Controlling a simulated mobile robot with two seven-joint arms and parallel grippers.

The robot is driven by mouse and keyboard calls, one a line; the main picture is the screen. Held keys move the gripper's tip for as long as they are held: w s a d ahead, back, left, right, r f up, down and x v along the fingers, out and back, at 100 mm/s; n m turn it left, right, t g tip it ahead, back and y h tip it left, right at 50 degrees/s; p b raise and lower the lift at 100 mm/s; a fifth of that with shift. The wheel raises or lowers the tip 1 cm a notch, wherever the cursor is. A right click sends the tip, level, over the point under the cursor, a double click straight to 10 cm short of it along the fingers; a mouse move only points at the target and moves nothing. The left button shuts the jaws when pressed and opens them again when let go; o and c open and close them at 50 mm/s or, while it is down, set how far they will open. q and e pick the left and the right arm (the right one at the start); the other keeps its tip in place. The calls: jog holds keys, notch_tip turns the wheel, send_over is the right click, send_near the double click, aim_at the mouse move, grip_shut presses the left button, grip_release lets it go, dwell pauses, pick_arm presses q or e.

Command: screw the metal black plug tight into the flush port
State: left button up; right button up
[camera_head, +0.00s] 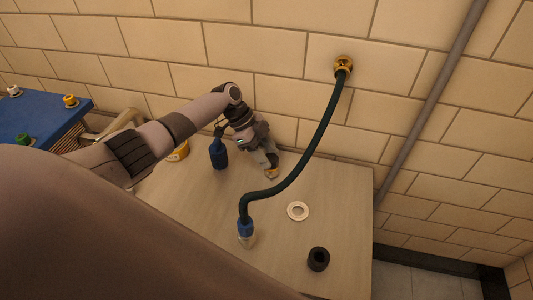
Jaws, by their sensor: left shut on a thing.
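My left gripper (270,166) is over the back of the pale table, pointing down. It is shut on a small brass-coloured piece (271,174) at or just above the tabletop; the fingers hide most of it. I cannot tell whether this piece is the plug or part of the port. A short black cylinder with a dark hollow in its top (318,259) stands upright at the table's front right, apart from the gripper. No flush port can be made out for certain. My right gripper is not in view.
A dark green hose (318,135) runs from a brass wall fitting (343,64) to a blue-collared end (246,233) on the table (345,195). A pale ring (298,211) lies nearby. A blue bottle (218,154) stands left of the gripper. A blue-topped stand (35,118) holds coloured fittings.

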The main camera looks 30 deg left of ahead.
pick_arm(q)
jog(key=shift+w+m+g, duration=0.1)
jog(key=shift+m+g, duration=0.4)
jog(key=shift+m, duration=0.3)
jog(key=o, duration=1.3)
jog(key=v, duration=0.6)
